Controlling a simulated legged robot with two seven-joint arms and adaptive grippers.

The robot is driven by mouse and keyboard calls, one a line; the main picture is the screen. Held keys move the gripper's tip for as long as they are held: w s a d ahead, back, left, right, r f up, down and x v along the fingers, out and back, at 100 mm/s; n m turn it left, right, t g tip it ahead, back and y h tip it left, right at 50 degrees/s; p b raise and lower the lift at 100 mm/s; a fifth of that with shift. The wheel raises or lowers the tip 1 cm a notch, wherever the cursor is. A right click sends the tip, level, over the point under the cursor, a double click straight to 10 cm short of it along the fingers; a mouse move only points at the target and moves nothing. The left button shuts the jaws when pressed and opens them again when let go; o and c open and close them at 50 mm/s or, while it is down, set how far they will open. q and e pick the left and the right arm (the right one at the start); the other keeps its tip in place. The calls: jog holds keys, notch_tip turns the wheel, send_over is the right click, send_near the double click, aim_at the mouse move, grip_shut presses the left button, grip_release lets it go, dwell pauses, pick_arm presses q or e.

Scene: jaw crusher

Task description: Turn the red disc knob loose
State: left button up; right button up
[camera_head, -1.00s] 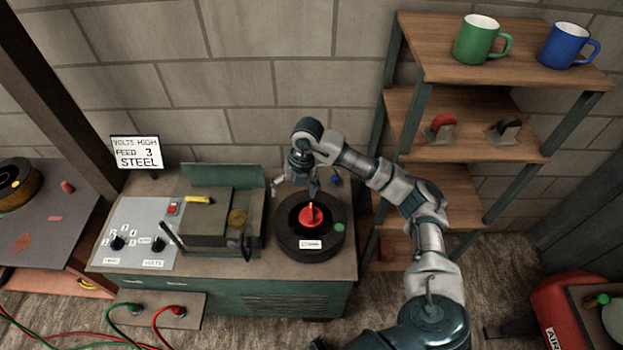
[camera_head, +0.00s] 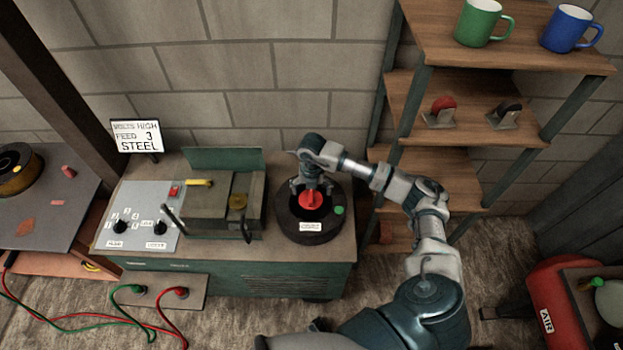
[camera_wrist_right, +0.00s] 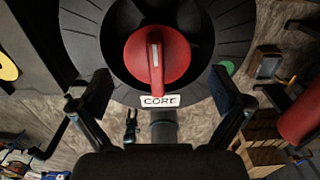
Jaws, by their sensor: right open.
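The red disc knob (camera_head: 311,200) sits in the middle of a round black spool-like housing (camera_head: 309,238) on the machine's right end. In the right wrist view the knob (camera_wrist_right: 157,56) is a red disc with a raised bar across it, above a white label reading CORE (camera_wrist_right: 160,100). My right gripper (camera_head: 311,190) is over the knob in the head view. In the wrist view its two fingers (camera_wrist_right: 163,95) are spread wide on either side, clear of the knob. My left gripper is not in view.
The machine's control panel (camera_head: 138,215) and lever box (camera_head: 220,210) stand left of the housing. A sign (camera_head: 137,136) reads VOLTS HIGH, FEED 3, STEEL. A wooden shelf (camera_head: 470,130) stands right, with a green mug (camera_head: 478,24) and a blue mug (camera_head: 566,30). A green button (camera_head: 338,210) is on the housing.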

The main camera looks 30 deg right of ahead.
notch_tip(320, 180, down, 2)
jog(key=shift+a+f, duration=0.1)
jog(key=shift+a, duration=0.05)
jog(key=shift+a+f, duration=0.15)
jog(key=shift+f, duration=0.15)
